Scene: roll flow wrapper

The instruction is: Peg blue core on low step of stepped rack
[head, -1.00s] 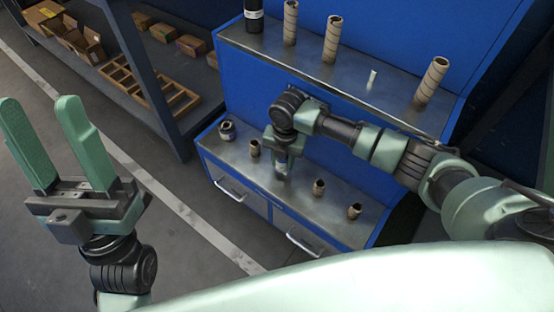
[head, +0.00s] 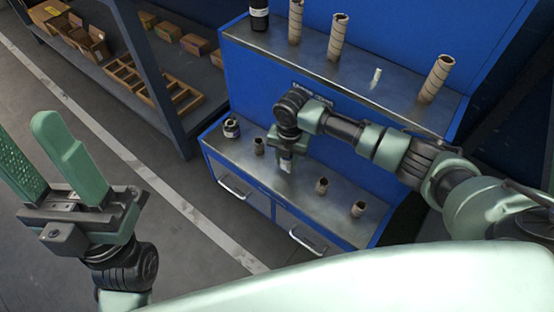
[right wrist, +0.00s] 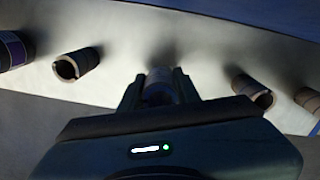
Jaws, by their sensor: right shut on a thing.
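The stepped rack is blue with grey metal steps, and its low step (head: 300,192) runs below the tall upper one. My right gripper (head: 286,166) is over the middle of the low step, pointing down. In the right wrist view it is shut on a dull bluish core (right wrist: 159,88), partly hidden between the fingers. I cannot tell whether the core touches the step. Pegs under it are hidden. My left gripper (head: 28,150) is open and empty at the left, away from the rack.
Short brown cores (head: 322,186) stand on the low step on both sides of my right gripper. A dark labelled roll (head: 231,128) stands at its left end. Tall cores (head: 337,38) and a small white piece (head: 375,77) are on the upper step. A shelf with boxes (head: 92,40) stands behind left.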

